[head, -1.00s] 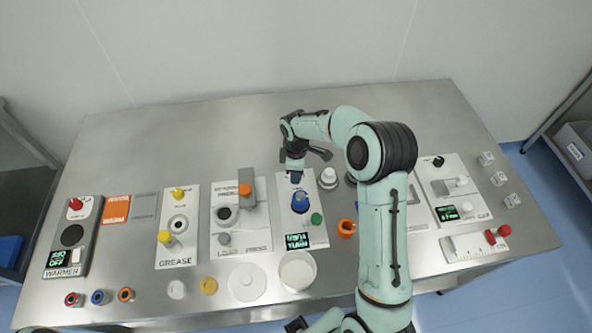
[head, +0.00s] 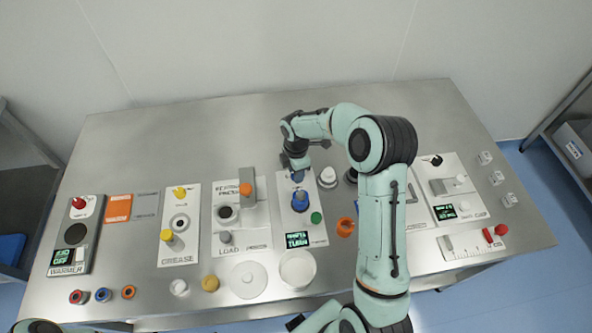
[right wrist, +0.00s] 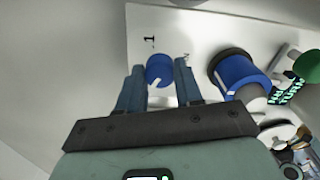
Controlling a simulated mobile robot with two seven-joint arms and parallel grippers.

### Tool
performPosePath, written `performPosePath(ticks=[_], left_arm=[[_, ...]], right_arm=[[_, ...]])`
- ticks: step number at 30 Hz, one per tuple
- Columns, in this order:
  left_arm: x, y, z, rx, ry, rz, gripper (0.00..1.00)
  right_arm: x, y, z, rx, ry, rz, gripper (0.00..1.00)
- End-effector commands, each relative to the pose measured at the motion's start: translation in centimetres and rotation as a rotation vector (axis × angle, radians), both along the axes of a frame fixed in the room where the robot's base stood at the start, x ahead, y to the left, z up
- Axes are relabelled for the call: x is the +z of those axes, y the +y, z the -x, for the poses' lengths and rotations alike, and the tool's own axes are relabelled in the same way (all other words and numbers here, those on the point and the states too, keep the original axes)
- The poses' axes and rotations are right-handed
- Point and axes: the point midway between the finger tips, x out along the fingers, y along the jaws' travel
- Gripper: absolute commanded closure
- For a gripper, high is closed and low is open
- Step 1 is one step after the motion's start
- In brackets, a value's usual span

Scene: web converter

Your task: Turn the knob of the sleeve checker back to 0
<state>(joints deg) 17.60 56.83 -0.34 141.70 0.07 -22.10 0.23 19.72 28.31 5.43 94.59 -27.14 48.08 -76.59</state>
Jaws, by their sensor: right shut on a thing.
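The sleeve checker is a white panel (head: 313,229) on the steel table, with a lit display (head: 297,239) too small to read fully. Its blue knob (right wrist: 160,68) shows between the two fingers of my right gripper (right wrist: 160,85) in the right wrist view. A white mark shows on the knob's near side, and a printed "1" on the panel beyond it. In the head view my right gripper (head: 298,176) is down at the panel's far end, shut on the knob, and hides most of it. My left gripper is not in view.
A larger blue cylinder (head: 299,202) and a green button (head: 316,217) sit close by on the same panel. A white-and-grey round part (head: 327,177) stands just right. The press panel (head: 226,238) is to the left. The table's back strip is clear.

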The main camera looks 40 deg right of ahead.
Motion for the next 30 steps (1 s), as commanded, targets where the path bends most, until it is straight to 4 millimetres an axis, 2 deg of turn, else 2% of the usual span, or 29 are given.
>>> performPosePath(ticks=[9,10,12,23,26,30], left_arm=[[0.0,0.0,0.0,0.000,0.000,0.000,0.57],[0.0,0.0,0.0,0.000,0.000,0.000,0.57],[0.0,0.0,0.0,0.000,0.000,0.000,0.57],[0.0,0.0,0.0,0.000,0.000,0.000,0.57],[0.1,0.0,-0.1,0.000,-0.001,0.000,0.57],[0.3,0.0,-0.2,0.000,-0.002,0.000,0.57]], right_arm=[[0.1,0.0,-0.1,0.005,-0.003,0.002,0.95],[0.1,0.0,-0.1,0.005,-0.003,0.002,0.62],[0.1,0.0,-0.1,0.005,-0.003,0.002,0.40],[0.4,0.0,-0.1,0.003,-0.003,0.002,0.40],[1.5,0.0,-0.1,0.002,-0.004,0.002,0.40],[4.4,0.0,-0.2,0.003,-0.008,0.002,0.40]])
